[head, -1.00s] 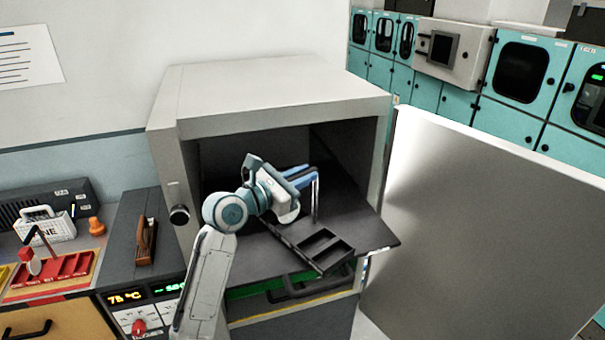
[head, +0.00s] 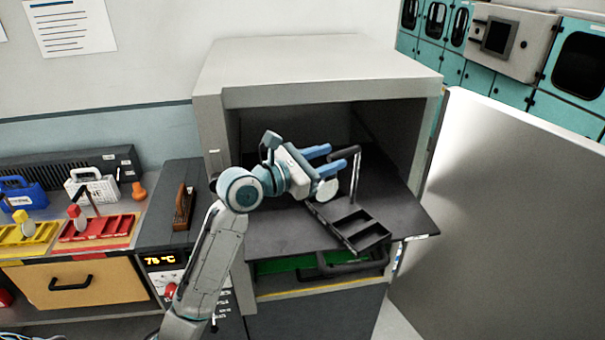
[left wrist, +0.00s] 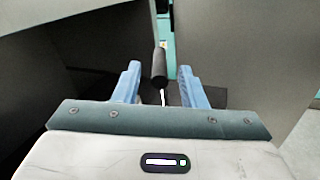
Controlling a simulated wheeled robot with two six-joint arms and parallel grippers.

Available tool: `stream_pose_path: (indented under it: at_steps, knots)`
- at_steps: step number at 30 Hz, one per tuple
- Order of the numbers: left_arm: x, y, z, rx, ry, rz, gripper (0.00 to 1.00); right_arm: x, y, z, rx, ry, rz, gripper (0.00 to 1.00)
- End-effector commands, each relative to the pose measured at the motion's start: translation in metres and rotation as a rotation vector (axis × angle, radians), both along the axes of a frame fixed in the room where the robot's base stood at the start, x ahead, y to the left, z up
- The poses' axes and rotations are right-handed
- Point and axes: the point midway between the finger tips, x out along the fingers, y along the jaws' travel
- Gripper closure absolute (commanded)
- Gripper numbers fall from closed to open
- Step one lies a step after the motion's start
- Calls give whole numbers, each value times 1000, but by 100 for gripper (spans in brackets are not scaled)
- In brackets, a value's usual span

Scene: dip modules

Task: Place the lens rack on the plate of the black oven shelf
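The black lens rack (head: 362,228), with open compartments and an upright bent handle, rests on the dark oven shelf plate (head: 285,236). It lies at an angle near the front edge, where its near corner appears to reach or slightly overhang the edge. My left gripper (head: 335,158) is at the handle's top, inside the oven mouth. Its blue fingers are apart. In the left wrist view, the black handle grip (left wrist: 160,66) stands between the open fingers with gaps on both sides. A pale disc shows under the gripper; whether it belongs to the rack is unclear. My right gripper is out of view.
The grey oven (head: 320,68) encloses the shelf above and at the sides. Its open door (head: 510,220) stands at the right. Left are a red rack (head: 95,229), a yellow rack (head: 28,234) and a brown-handled item (head: 183,205). The plate's front left is clear.

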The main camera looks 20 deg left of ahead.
Motion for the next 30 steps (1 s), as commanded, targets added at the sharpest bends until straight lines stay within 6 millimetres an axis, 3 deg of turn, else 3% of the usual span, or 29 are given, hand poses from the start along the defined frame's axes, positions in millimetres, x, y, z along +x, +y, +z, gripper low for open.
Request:
stream_pose_path:
  at_steps: [9,15,30]
  knots:
    - [-38,26,-3,6,0,2,62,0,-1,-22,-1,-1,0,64]
    - [-52,35,-2,3,-1,1,62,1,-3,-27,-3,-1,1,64]
    - [-59,39,0,0,0,0,62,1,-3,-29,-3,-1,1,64]
